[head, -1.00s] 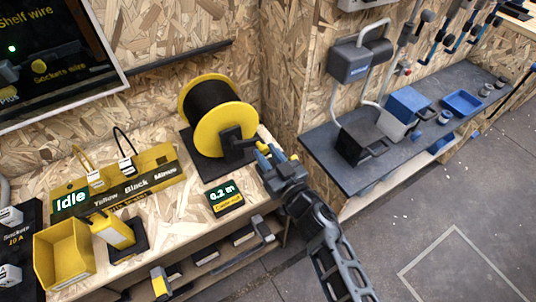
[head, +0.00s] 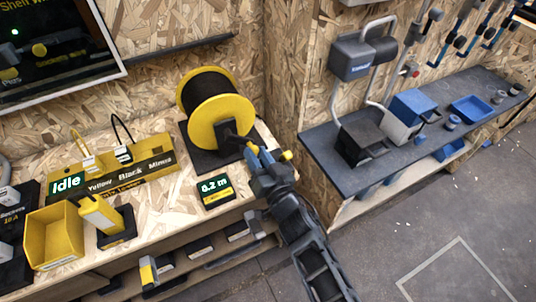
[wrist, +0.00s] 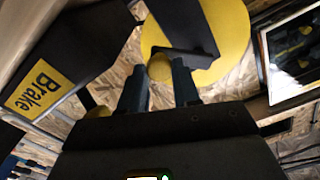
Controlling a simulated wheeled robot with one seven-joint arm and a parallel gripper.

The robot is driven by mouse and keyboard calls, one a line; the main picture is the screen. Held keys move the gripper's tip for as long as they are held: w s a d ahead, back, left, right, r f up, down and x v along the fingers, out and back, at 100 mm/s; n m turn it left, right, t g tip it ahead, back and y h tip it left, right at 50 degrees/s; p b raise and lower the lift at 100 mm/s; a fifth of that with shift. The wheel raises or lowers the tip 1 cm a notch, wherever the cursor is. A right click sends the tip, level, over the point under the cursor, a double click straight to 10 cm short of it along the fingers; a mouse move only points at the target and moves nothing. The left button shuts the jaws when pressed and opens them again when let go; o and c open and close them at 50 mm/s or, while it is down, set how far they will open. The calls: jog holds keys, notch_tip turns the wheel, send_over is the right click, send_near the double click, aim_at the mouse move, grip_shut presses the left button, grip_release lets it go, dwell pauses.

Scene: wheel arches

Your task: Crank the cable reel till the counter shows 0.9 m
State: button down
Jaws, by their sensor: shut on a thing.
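The cable reel (head: 222,120) has yellow flanges and black cable, and stands on a dark base at the back of the bench. Its dark crank arm (head: 233,139) sticks out at the front, and shows in the wrist view (wrist: 190,28). The yellow crank knob (wrist: 160,67) lies between the fingertips in the wrist view. My gripper (head: 254,155) is shut on this knob, at the right of the reel; the fingers partly hide it in the head view. The counter (head: 214,189) in front of the reel reads 0.2 m.
A "Brake" label (wrist: 38,87) shows in the wrist view. A dark side bench (head: 345,178) stands right. Open floor lies front right.

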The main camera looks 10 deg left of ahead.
jog(key=m, duration=0.1)
jog(key=f+m, duration=0.1)
jog(key=shift+s+a+m, duration=0.3)
jog(key=shift+a+m, duration=0.1)
jog(key=m, duration=0.1)
jog(key=s+a+f+m, duration=0.1)
jog(key=m, duration=0.1)
jog(key=shift+a+m, duration=0.2)
jog(key=shift+m, duration=0.1)
jog(key=m, duration=0.1)
jog(key=a+m, duration=0.1)
jog(key=m, duration=0.1)
jog(key=shift+s+a+f+b, duration=0.15)
jog(key=shift+s+f+b, duration=0.1)
jog(key=shift+s+b, duration=0.15)
jog(key=shift+s+a+m+b, duration=0.2)
jog(key=shift+a+m+b, duration=0.05)
jog(key=shift+m, duration=0.4)
jog(key=shift+s+a+m+b, duration=0.15)
jog(key=shift+a+m+b, duration=0.1)
jog(key=shift+m, duration=0.4)
jog(key=shift+r, duration=0.1)
jog(key=c, duration=1.1)
grip_release()
